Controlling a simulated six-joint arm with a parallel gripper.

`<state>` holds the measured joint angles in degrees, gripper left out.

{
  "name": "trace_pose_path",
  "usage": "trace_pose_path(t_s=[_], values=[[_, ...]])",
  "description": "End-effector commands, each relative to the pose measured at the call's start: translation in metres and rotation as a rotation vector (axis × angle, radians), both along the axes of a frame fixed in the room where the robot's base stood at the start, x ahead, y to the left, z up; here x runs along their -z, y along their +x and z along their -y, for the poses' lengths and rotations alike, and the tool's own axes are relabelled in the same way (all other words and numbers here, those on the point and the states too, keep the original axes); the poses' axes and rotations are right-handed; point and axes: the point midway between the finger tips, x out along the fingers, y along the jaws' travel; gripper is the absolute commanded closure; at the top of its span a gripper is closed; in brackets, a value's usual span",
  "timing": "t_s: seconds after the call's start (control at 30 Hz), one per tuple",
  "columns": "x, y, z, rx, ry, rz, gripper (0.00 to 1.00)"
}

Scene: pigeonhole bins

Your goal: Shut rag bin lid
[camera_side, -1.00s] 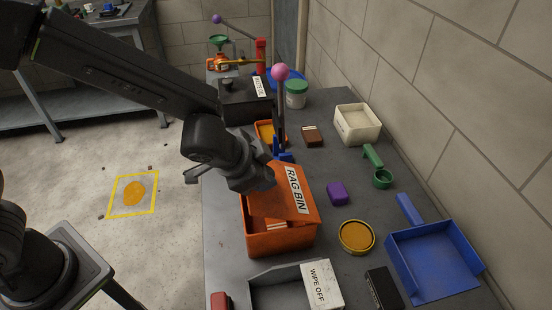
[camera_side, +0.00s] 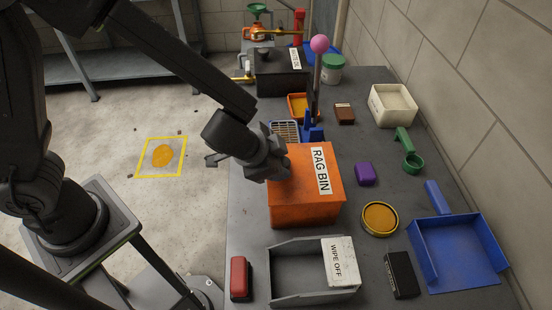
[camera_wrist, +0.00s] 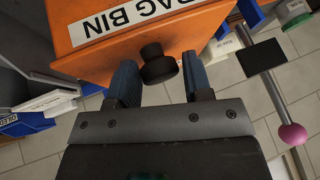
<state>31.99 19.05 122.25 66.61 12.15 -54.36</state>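The rag bin (camera_side: 303,212) is an orange box on the grey bench. Its orange lid (camera_side: 299,160), with a white RAG BIN label, lies flat across the top in the side view, and I see no gap along the visible edges. My gripper (camera_side: 275,163) is at the lid's left edge and hides part of it. In the wrist view, my gripper (camera_wrist: 160,84) is open, with a blue finger on each side of a black knob (camera_wrist: 159,64) on the bin. Gaps show between knob and fingers.
A grey WIPE OFF tray (camera_side: 300,275) stands in front of the bin. A pink-topped lever (camera_side: 318,72) rises behind it. A purple block (camera_side: 366,174), a yellow tin (camera_side: 380,218) and a blue dustpan (camera_side: 455,250) lie to the right.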

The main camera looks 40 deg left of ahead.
Motion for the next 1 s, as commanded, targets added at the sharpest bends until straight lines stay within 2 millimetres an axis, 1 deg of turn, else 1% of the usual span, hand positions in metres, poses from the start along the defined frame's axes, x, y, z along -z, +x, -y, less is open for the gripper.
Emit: trace_pose_path(t_s=[0.03, 0.13, 0.27, 0.7, 0.9, 1.0], values=[[0.003, -0.003, -0.002, 0.0, 0.008, -0.008, 0.53], [-0.001, -0.005, -0.003, 0.0, 0.007, -0.007, 0.53], [-0.014, -0.012, -0.004, -0.002, 0.003, -0.003, 0.53], [-0.081, -0.056, -0.012, -0.002, -0.002, 0.004, 0.53], [-0.103, -0.071, -0.016, -0.001, -0.002, 0.003, 0.53], [-0.109, -0.075, -0.017, 0.0, -0.001, 0.002, 0.53]])
